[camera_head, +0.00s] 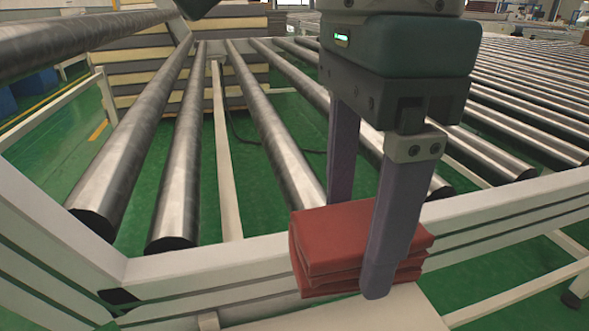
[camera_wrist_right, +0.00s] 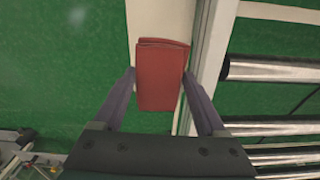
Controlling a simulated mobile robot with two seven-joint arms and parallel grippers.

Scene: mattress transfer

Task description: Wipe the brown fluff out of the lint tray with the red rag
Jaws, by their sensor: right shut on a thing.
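The red rag (camera_head: 330,240) is a thick folded stack low in the head view. My right gripper (camera_head: 356,250) comes down from above with one finger in front of the rag and the other behind it, shut on the rag. In the right wrist view the rag (camera_wrist_right: 160,82) sits between the two fingertips, above a pale board. I cannot tell whether the rag touches the board. No lint tray and no brown fluff can be made out in either view. The fingers of my left gripper are not seen.
A pale board (camera_head: 350,316) lies below the rag. Behind it runs a white conveyor frame rail (camera_head: 200,264) with several metal rollers (camera_head: 183,165). Stacked grey and yellow mattresses (camera_head: 135,62) stand at the back. The floor is green.

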